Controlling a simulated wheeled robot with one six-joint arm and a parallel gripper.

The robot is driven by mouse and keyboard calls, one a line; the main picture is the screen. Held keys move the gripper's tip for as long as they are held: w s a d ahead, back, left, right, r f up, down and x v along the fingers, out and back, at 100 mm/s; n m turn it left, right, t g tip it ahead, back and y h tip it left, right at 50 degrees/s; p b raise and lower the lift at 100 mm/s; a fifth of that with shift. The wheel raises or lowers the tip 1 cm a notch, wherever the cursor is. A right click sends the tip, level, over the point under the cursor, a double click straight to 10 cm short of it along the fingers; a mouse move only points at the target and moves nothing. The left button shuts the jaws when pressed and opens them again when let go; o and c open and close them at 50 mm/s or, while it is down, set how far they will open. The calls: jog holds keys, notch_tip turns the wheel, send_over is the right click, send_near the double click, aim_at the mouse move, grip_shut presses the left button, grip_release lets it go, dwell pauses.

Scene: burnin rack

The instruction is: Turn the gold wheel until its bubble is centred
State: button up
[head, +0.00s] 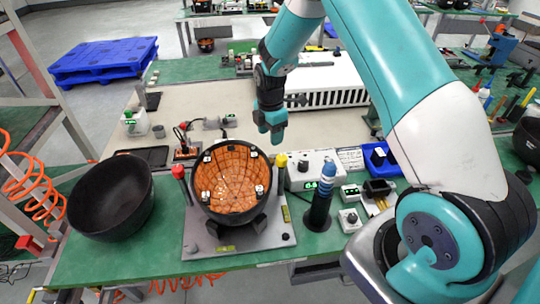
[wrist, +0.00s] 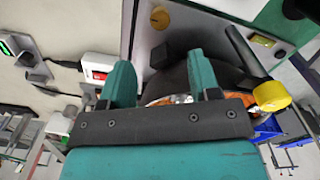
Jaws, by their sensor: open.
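The tilting fixture has a grey base plate (head: 205,237) with an orange-lined black bowl (head: 228,178) on it. A yellow-gold knob (head: 281,160) stands at its back right, and a similar yellow knob (wrist: 271,95) shows right of the fingers in the wrist view. A flat gold disc (wrist: 159,18) also lies on the plate there; I cannot tell which is the gold wheel. Yellow-green bubble vials sit on the plate's front (head: 225,249) and right side (head: 286,213); their bubbles are too small to read. My gripper (head: 270,134) is open and empty, above and behind the bowl.
A red knob (head: 178,172) stands at the fixture's back left. A black bowl (head: 110,196) lies to the left. A dark blue-topped cylinder (head: 320,203) and a white display box (head: 312,170) stand close on the right. The pale bench behind has some free room.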

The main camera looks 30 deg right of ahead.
aim_at(270, 159)
notch_tip(270, 159, down, 11)
jog(key=shift+r+p, duration=0.15)
jog(key=shift+p, duration=0.85)
jog(key=c, duration=0.9)
